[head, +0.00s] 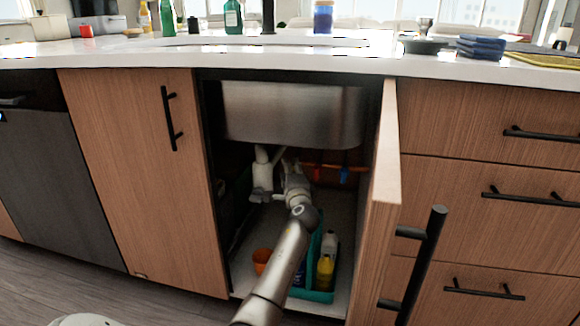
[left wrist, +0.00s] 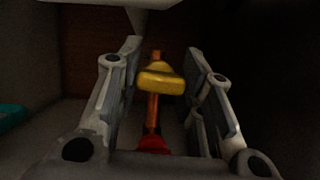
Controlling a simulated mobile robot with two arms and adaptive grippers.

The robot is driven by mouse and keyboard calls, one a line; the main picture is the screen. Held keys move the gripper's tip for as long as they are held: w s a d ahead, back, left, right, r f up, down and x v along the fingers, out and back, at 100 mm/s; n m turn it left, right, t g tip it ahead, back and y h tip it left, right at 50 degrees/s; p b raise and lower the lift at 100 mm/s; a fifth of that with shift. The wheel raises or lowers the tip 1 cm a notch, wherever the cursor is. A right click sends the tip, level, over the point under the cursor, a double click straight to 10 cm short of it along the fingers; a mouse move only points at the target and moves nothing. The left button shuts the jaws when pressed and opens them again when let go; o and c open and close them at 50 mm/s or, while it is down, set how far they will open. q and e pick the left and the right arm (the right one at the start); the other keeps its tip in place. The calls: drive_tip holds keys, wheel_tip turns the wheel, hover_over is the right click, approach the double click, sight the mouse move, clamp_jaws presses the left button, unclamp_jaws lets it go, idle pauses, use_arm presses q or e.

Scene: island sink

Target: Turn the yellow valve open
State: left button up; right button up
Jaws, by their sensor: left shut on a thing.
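The yellow valve (left wrist: 161,82) has a rounded handle on an orange pipe (left wrist: 153,110), seen in the left wrist view. My left gripper (left wrist: 165,52) has one finger on each side of the handle and is shut on it. In the head view my left gripper (head: 290,163) reaches into the open cabinet under the sink basin (head: 292,115). The yellow handle cannot be made out there, where the gripper covers that area. My right gripper is in neither view.
The open cabinet door (head: 378,215) stands on the right of the opening. A teal caddy (head: 318,296) with bottles and an orange cup (head: 262,257) sit on the cabinet floor. White drain pipes (head: 262,175) hang left of the gripper. A blue valve handle (head: 343,174) is to its right.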

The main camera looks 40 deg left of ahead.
use_arm(q)
drive_tip(key=shift+n+p, duration=0.35)
drive_tip(key=shift+n, duration=0.15)
drive_tip(key=shift+f, duration=0.1)
drive_tip(key=o, duration=1)
drive_tip(key=shift+o, duration=0.2)
drive_tip(key=v, duration=1.2)
drive_tip(key=shift+r, duration=0.25)
